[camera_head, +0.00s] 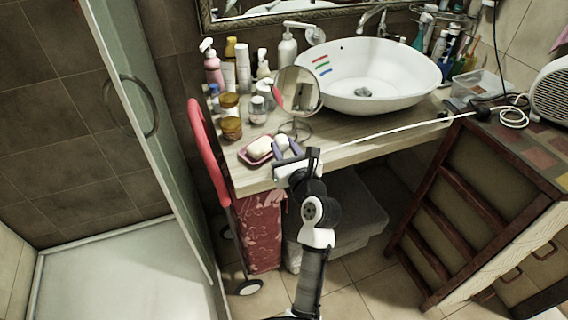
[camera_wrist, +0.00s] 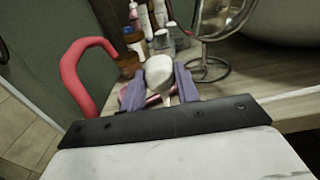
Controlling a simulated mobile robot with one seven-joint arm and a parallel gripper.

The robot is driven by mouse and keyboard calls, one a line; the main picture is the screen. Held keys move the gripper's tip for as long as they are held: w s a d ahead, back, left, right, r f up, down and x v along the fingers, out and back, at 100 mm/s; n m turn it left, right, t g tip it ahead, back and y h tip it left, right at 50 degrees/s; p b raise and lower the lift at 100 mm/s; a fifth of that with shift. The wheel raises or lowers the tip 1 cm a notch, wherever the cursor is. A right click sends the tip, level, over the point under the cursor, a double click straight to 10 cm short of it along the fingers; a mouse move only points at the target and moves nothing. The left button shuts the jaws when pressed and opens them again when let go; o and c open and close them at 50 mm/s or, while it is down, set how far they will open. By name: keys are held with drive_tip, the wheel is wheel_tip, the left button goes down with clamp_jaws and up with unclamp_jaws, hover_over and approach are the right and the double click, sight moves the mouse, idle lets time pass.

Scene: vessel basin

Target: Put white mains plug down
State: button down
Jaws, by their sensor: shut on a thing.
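My gripper (camera_head: 285,150) has purple fingers and is over the front edge of the wooden counter, just right of the pink soap dish. In the wrist view my gripper (camera_wrist: 172,85) is shut on the white mains plug (camera_wrist: 158,70), a pale rounded body between the fingers. In the head view the white plug (camera_head: 281,142) shows only as a small pale patch at the fingertips. A white cord (camera_head: 390,131) runs from near the gripper across the counter to the right. I cannot tell whether the plug touches the counter.
The pink soap dish (camera_head: 250,158) holds a white soap (camera_head: 260,146). A round mirror (camera_head: 298,92) on a stand is close behind the gripper. Bottles and amber jars (camera_head: 231,128) crowd the left. The white basin (camera_head: 370,85) stands behind. The counter's front strip (camera_head: 365,150) is mostly free.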

drive_tip(key=shift+f, duration=2.9)
drive_tip(key=c, duration=1)
unclamp_jaws()
drive_tip(key=shift+f, duration=0.15)
drive_tip(key=shift+c, duration=0.2)
